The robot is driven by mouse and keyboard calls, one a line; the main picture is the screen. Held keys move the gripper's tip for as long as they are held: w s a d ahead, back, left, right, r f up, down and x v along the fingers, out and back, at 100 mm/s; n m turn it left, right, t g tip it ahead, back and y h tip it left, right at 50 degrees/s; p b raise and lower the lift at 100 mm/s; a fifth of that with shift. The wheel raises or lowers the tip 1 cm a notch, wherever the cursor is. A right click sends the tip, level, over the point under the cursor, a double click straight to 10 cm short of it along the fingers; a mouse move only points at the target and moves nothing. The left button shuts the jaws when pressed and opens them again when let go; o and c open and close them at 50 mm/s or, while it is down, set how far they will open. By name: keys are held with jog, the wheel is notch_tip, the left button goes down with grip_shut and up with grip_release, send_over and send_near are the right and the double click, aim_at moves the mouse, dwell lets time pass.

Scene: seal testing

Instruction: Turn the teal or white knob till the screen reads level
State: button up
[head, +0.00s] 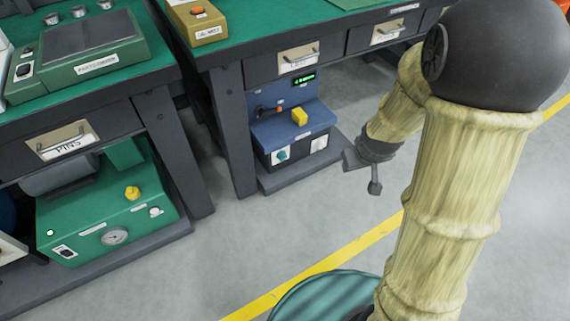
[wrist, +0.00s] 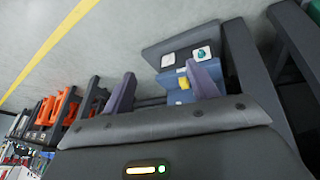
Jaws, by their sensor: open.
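A blue and black test unit (head: 272,134) stands on the low shelf under the right bench. Its front carries a teal knob (head: 282,156) on a white plate at left and a white knob (head: 319,144) at right. A yellow block (head: 299,116) sits on its ledge. A small screen (head: 304,79) with green text is above; the text is too small to read. In the wrist view the unit appears upside down, with the teal knob (wrist: 202,53) and white knob (wrist: 168,60). My gripper (head: 362,173) is open and empty, right of the unit and apart from it.
A green machine (head: 110,225) with a yellow knob and a gauge stands under the left bench (head: 95,125). The right bench's legs and drawers (head: 298,57) frame the unit. The grey floor (head: 270,225) in front is clear, with a yellow line.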

jog(key=w+d+f+n+t+h+b, duration=0.2)
jog(key=w+f+n+t+b, duration=0.65)
jog(key=w+f+n, duration=1.1)
jog(key=a+f+n+y+b, duration=0.2)
jog(key=a+f+n+y, duration=0.2)
jog(key=f, duration=0.4)
jog(key=a+f+n+t+y+b, duration=0.1)
jog(key=a+f+n+y+b, duration=0.1)
jog(key=a+f+n, duration=0.3)
jog(key=a+f+n+t+y+b, duration=0.1)
jog(key=a+f+n+y+b, duration=0.1)
jog(key=a+f+n+y, duration=0.3)
notch_tip(320, 180, down, 6)
jog(key=n, duration=0.3)
jog(key=shift+w+a+y+b, duration=0.15)
jog(key=shift+w+y+b, duration=0.05)
jog(key=shift+y+b, duration=0.15)
jog(key=shift+f, duration=0.1)
